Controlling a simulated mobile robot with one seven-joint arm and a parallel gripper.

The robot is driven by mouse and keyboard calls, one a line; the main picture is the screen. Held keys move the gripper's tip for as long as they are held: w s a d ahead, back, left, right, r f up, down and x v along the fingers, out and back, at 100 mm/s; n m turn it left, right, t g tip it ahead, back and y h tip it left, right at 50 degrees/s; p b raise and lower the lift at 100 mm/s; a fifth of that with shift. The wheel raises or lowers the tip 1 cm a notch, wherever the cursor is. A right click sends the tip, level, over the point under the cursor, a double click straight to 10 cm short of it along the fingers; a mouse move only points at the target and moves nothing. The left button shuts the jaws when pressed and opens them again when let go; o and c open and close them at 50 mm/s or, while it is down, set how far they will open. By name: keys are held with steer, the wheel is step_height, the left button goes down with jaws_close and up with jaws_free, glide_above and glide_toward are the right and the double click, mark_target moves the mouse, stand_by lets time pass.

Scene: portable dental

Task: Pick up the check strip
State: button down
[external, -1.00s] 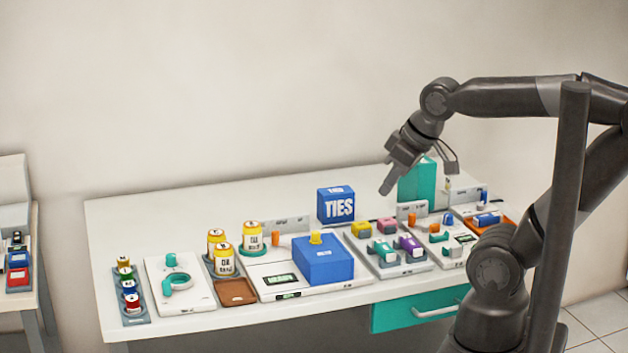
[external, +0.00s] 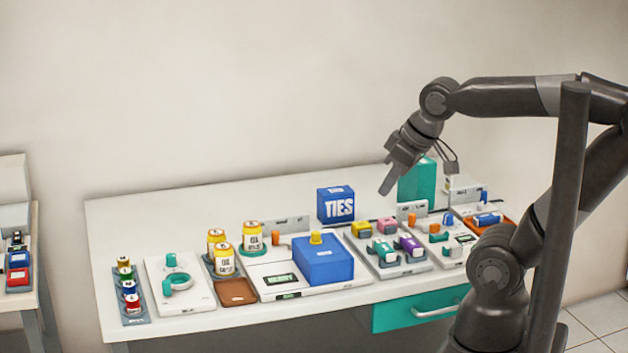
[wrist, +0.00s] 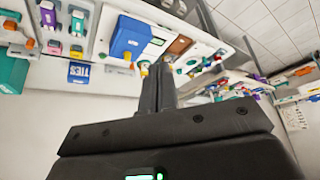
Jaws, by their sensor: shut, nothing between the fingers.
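My gripper (external: 386,188) hangs in the air above the right half of the long white bench, fingers pointing down, shut and empty. In the wrist view its dark fingers (wrist: 158,88) are together, with nothing between them. I cannot pick out the check strip for certain; small upright orange pieces stand beside the white stand (external: 288,226) behind the blue block and by another stand (external: 411,208) further right. My gripper touches none of these.
A blue TIES box (external: 336,204) and a teal box (external: 418,182) stand at the back. A blue block (external: 323,262) sits on a white device with a small display. Yellow-labelled jars (external: 253,237) stand left. Coloured pieces crowd the right; the back left bench is clear.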

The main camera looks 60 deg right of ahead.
steer(key=c, duration=2.1)
jaws_free()
steer(key=shift+c, duration=0.2)
steer(key=o, duration=0.6)
steer(key=shift+o, duration=0.2)
steer(key=shift+r, duration=0.1)
